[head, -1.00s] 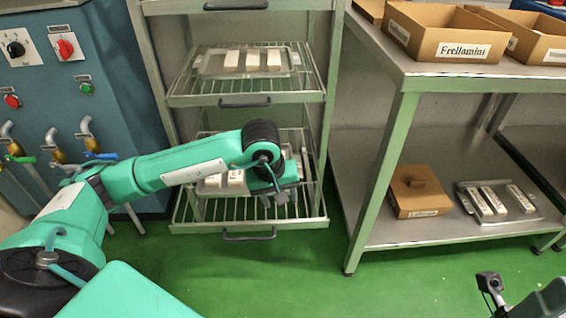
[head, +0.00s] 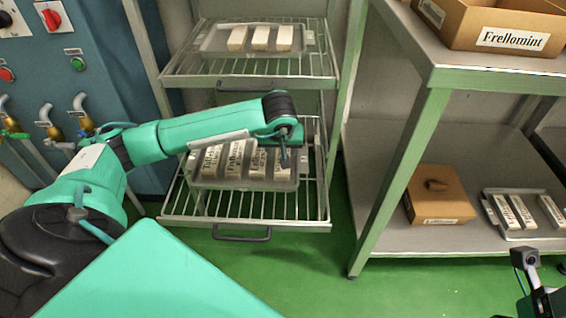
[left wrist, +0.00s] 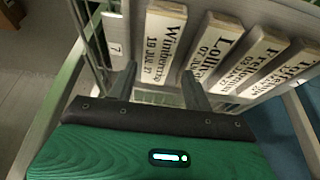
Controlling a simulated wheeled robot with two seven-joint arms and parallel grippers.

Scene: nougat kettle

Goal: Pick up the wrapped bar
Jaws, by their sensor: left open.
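Several pale wrapped bars with dark lettering lie side by side in a tray (head: 240,184) on the lower wire rack. In the left wrist view, the nearest bar (left wrist: 164,42) reads "Winterberry 19 JUL 27", with other bars (left wrist: 215,47) to its right. My left gripper (left wrist: 158,82) is open and empty, its two fingers either side of the near end of the Winterberry bar and apparently short of it. In the head view, my left wrist is over the tray's right end and hides part of the rightmost bar.
An upper wire rack holds another tray (head: 292,47) with 3 bars. On the steel table's lower shelf are a closed cardboard box (head: 437,200) and a tray of bars (head: 515,236). An open box (head: 482,32) stands on top. Green floor in front is clear.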

